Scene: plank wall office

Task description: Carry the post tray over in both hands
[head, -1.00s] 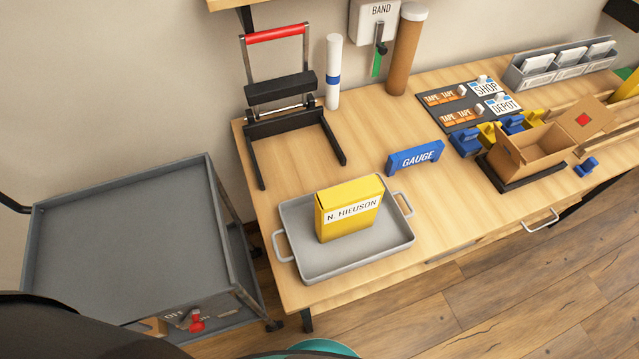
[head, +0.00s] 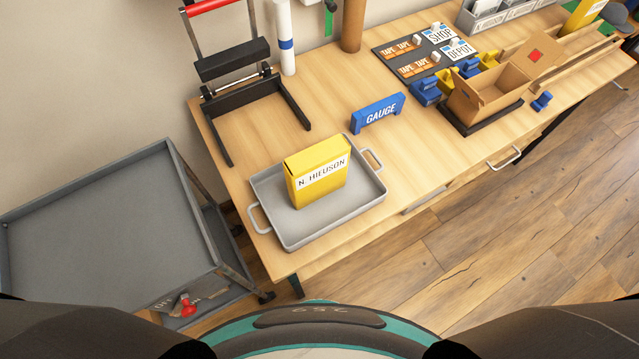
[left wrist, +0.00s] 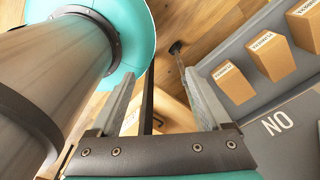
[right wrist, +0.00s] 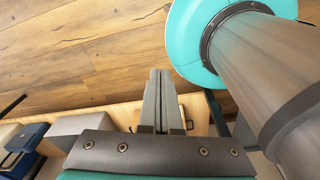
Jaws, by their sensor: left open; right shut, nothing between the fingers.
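The post tray (head: 292,238) is a grey shallow tray with a handle at its left end (head: 258,219) and one at its right end (head: 371,159). It lies on the near left part of the wooden bench. A yellow box (head: 318,175) labelled N. HIEUSON stands in it. Both grippers are outside the head view, where only my dark arms show at the bottom corners. My left gripper (left wrist: 163,75) is open, with nothing held between its fingers in the left wrist view. My right gripper (right wrist: 160,75) is shut and empty in the right wrist view. Neither touches the tray.
A grey cart (head: 110,220) stands left of the bench (head: 232,187). A black stand (head: 270,125) and a blue GAUGE block (head: 377,113) are behind the tray. An open carton (head: 490,97) is farther right. Several cartons (left wrist: 236,82) show in the left wrist view. Floor is clear at right.

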